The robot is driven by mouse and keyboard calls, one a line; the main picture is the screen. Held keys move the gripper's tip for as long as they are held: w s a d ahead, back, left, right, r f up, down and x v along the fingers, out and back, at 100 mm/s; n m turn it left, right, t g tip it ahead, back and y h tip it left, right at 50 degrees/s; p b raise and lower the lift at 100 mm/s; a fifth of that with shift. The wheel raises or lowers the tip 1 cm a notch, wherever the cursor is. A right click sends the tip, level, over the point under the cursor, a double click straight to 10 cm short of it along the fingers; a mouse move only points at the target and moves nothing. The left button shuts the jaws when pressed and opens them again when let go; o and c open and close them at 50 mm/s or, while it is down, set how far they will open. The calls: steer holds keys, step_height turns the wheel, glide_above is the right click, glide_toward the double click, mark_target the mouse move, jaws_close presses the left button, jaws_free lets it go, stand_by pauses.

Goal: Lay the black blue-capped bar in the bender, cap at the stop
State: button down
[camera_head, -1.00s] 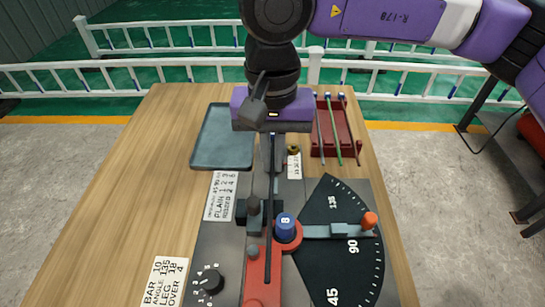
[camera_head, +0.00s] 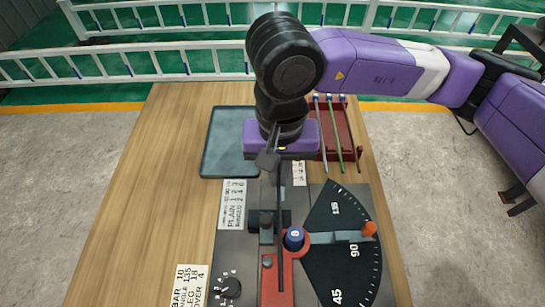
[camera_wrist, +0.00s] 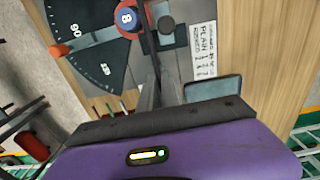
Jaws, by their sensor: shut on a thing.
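My gripper (camera_wrist: 160,96) is shut on the black bar (camera_head: 281,205), which also shows in the wrist view (camera_wrist: 150,45). The bar runs lengthwise over the bender (camera_head: 235,262), between the grey block with a dark post (camera_head: 267,224) and the blue-topped round former marked 8 (camera_head: 293,237). Its near end lies over the red arm (camera_head: 270,293). I cannot tell if it touches the bed. The bar's blue cap and the stop cannot be made out.
A dark red rack (camera_head: 343,135) with several thin bars stands at the back right. An empty grey tray (camera_head: 222,150) lies at the back left. The angle dial (camera_head: 340,255) and orange-knobbed lever (camera_head: 369,229) are on the right. The table's left side is clear.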

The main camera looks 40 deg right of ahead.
mark_target(279, 187)
steer(key=shift+w+d, duration=0.2)
steer(key=shift+d, duration=0.05)
steer(key=shift+f+b, duration=0.2)
steer(key=shift+b, duration=0.5)
steer(key=shift+f+b, duration=0.15)
steer(key=shift+b, duration=0.3)
step_height(279, 187, down, 6)
steer(key=b, duration=0.8)
steer(key=shift+f+b, duration=0.2)
steer(key=shift+b, duration=0.1)
steer(key=shift+f+b, duration=0.25)
steer(key=shift+b, duration=0.25)
steer(key=shift+r+b, duration=0.15)
steer(key=shift+b, duration=0.35)
steer(key=shift+w+d+b, duration=0.25)
steer(key=shift+w+b, duration=0.05)
steer(key=shift+w, duration=0.05)
stand_by(0.8)
steer(key=c, duration=1.5)
jaws_free()
